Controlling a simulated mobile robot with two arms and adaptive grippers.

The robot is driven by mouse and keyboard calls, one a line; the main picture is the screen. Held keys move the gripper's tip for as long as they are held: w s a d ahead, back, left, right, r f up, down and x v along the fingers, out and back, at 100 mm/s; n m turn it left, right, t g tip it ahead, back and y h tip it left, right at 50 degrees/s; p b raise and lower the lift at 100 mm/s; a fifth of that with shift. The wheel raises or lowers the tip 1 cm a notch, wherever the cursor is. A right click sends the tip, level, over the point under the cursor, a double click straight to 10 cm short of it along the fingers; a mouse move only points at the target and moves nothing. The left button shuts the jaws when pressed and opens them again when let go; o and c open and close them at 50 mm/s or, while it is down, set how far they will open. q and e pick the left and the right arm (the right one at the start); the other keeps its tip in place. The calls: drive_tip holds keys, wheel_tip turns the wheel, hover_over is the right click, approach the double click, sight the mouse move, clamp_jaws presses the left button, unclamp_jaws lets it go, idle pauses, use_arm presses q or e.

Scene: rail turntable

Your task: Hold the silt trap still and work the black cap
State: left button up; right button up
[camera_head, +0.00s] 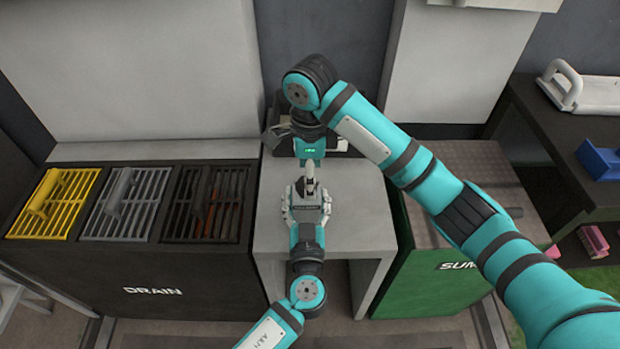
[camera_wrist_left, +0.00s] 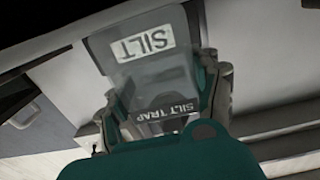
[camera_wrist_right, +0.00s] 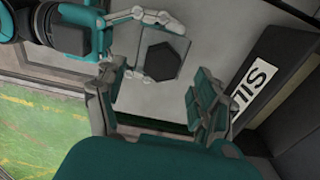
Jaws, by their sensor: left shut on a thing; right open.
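The silt trap (camera_wrist_left: 167,108), a dark translucent body with a SILT TRAP label, stands between the fingers of my left gripper (camera_wrist_left: 168,92). The left gripper is shut on it, low over the grey bench. The black cap (camera_wrist_right: 167,61) is a dark hexagon on top, seen in the right wrist view with the left fingers on both sides. My right gripper (camera_wrist_right: 153,88) is open and empty; the cap shows beyond its fingertips, apart from them. In the head view the right gripper (camera_head: 310,178) points down over the left gripper (camera_head: 308,196), and the trap is mostly hidden.
A dark box with a SILT label (camera_wrist_left: 143,42) stands at the bench's back. The grey bench (camera_head: 350,205) is clear to the right. Left is the DRAIN cabinet (camera_head: 150,285) with yellow, grey and dark grates; right is the green SUMP cabinet (camera_head: 430,285).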

drive_tip(key=shift+r, duration=0.95)
drive_tip(key=n, duration=0.5)
drive_tip(key=shift+w+n, duration=0.15)
drive_tip(key=shift+n, duration=0.25)
drive_tip(key=n, duration=0.5)
drive_tip(key=shift+w+a+n, duration=0.15)
drive_tip(key=shift+a+n, duration=0.05)
drive_tip(key=shift+n, duration=0.1)
drive_tip(key=n, duration=0.6)
drive_tip(key=shift+w+a, duration=0.1)
drive_tip(key=shift+a, duration=0.05)
drive_tip(key=n, duration=0.6)
drive_tip(key=shift+a+n, duration=0.2)
drive_tip(key=shift+n, duration=0.1)
drive_tip(key=shift+f, duration=0.1)
